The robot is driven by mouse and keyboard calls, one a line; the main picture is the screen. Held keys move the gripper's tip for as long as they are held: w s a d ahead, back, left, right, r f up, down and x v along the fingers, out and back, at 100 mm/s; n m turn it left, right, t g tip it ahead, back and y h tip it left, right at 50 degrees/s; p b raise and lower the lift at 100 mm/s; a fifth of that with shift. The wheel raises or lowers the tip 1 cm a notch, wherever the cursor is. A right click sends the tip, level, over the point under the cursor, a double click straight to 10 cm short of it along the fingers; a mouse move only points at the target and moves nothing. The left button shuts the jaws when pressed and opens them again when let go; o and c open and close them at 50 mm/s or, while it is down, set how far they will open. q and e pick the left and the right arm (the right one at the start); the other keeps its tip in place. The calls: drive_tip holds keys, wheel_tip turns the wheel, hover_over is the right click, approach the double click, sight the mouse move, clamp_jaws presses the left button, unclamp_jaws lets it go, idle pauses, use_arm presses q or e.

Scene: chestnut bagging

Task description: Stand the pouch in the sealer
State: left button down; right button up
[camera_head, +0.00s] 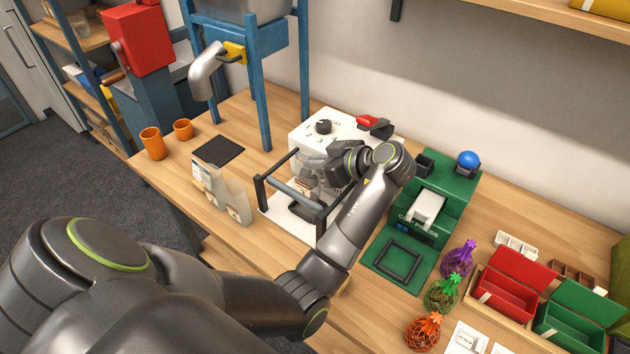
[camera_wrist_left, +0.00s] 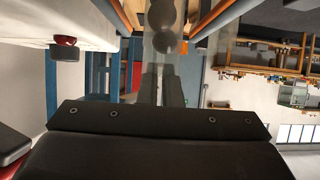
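The white sealer (camera_head: 345,128) stands in the middle of the table, with a black knob on top and a dark bar frame (camera_head: 290,192) at its front. My left gripper (camera_head: 318,178) is at the sealer's front, close above the bars. It is shut on a clear pouch (camera_head: 306,188), which is mostly hidden by the gripper and the frame. In the left wrist view the pouch (camera_wrist_left: 163,20) shows dark round chestnuts, and the fingers (camera_wrist_left: 163,88) are close together on it. I cannot tell whether the pouch touches the sealer. My right gripper is not in view.
Two more pouches (camera_head: 237,202) stand left of the sealer, near a black mat (camera_head: 217,150) and orange cups (camera_head: 153,143). A green machine (camera_head: 438,190) stands close to the right. Net bags (camera_head: 442,292) and red and green boxes (camera_head: 505,297) lie farther right.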

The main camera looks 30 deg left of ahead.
sight(316, 178)
use_arm(q)
drive_tip(key=shift+f, duration=2.25)
drive_tip(key=c, duration=1.6)
unclamp_jaws()
drive_tip(key=shift+f, duration=0.1)
drive_tip(key=shift+r+p, duration=0.2)
drive_tip(key=shift+p, duration=0.15)
